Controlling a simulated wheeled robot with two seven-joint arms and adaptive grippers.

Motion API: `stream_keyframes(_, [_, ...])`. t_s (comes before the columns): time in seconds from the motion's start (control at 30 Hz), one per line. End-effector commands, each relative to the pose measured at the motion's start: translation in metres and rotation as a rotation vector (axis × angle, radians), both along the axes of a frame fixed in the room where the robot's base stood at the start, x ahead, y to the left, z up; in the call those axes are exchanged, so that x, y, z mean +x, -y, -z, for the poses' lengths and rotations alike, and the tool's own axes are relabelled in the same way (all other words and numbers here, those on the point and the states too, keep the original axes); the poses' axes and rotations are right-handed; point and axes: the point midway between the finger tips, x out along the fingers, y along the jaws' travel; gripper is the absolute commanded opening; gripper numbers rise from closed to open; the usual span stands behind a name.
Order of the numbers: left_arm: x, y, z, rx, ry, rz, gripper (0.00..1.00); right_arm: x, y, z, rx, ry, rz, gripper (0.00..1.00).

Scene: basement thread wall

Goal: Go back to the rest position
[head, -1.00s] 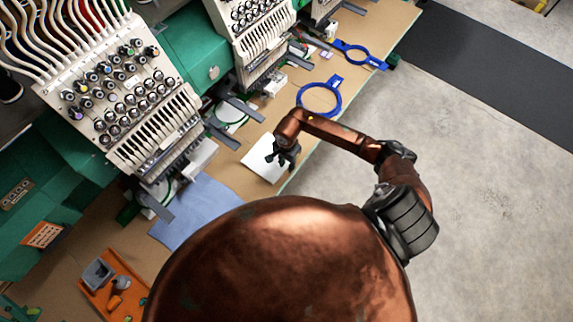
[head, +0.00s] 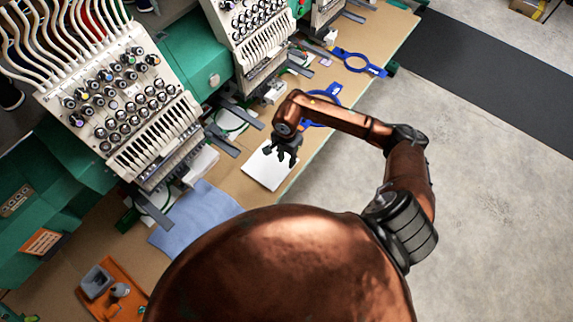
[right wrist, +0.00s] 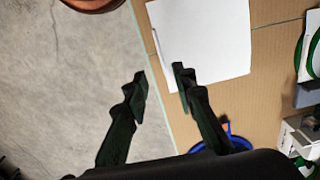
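My right gripper (head: 286,158) is over the table's front edge, above a white sheet (head: 266,172) in the head view. In the right wrist view its two dark fingers (right wrist: 160,85) stand apart with nothing between them, and the white sheet (right wrist: 208,38) lies flat on the table beyond them. My left gripper does not show in the head view.
Embroidery machines (head: 125,105) with thread heads line the table (head: 232,180). Blue hoops (head: 358,62) lie at the back, one partly behind my right arm. A blue cloth (head: 195,218) and an orange tray (head: 128,302) lie at the left. The grey floor (head: 490,190) at right is clear.

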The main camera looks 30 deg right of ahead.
Motion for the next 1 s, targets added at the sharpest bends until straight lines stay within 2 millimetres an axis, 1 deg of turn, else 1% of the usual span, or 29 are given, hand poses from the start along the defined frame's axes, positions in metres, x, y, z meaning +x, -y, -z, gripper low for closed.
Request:
stream_keyframes(0.03, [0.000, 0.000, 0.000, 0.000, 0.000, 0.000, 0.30, 0.000, 0.000, -0.004, -0.002, 0.001, -0.001, 0.25])
stream_keyframes(0.13, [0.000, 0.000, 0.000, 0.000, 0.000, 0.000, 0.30, -0.001, 0.000, -0.008, 0.000, -0.001, 0.000, 0.25])
stream_keyframes(0.33, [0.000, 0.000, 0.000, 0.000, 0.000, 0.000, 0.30, -0.001, 0.000, -0.009, 0.001, -0.001, 0.001, 0.25])
stream_keyframes(0.37, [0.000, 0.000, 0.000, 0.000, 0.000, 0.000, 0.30, -0.001, -0.001, -0.009, 0.004, -0.001, 0.001, 0.25])
stream_keyframes(0.43, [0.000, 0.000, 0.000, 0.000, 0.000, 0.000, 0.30, -0.002, -0.009, -0.008, 0.030, 0.003, 0.005, 0.25])
stream_keyframes(0.47, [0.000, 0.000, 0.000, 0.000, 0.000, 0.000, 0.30, -0.003, -0.016, -0.008, 0.053, 0.006, 0.008, 0.25])
stream_keyframes(0.53, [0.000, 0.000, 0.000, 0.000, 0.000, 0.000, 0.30, -0.006, -0.043, -0.008, 0.142, 0.015, 0.025, 0.25])
stream_keyframes(0.57, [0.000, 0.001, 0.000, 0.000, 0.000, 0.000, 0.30, -0.008, -0.058, -0.009, 0.195, 0.019, 0.036, 0.25])
stream_keyframes(0.63, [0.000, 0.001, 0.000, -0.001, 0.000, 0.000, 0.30, -0.013, -0.101, -0.018, 0.349, 0.029, 0.080, 0.25])
stream_keyframes(0.67, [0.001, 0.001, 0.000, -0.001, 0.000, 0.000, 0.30, -0.015, -0.121, -0.025, 0.426, 0.033, 0.105, 0.25])
stream_keyframes(0.7, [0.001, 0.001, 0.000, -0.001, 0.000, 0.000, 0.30, -0.018, -0.148, -0.037, 0.534, 0.033, 0.147, 0.25])
stream_keyframes(0.77, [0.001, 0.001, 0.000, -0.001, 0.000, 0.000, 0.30, -0.021, -0.185, -0.061, 0.703, 0.027, 0.219, 0.25])
stream_keyframes(0.8, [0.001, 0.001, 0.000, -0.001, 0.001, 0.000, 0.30, -0.021, -0.207, -0.081, 0.818, 0.019, 0.277, 0.25])
stream_keyframes(0.83, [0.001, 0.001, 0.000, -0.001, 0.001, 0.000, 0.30, -0.021, -0.221, -0.097, 0.906, 0.009, 0.324, 0.25])
stream_keyframes(0.87, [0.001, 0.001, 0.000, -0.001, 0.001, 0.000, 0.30, -0.020, -0.234, -0.115, 0.995, -0.001, 0.376, 0.25])
stream_keyframes(0.9, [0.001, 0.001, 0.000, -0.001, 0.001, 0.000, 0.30, -0.017, -0.248, -0.142, 1.117, -0.020, 0.452, 0.25])
stream_keyframes(0.97, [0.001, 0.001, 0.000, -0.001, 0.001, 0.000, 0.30, -0.009, -0.259, -0.183, 1.303, -0.057, 0.582, 0.25])
stream_keyframes(1.0, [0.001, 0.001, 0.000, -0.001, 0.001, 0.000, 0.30, -0.002, -0.260, -0.211, 1.427, -0.088, 0.681, 0.25])
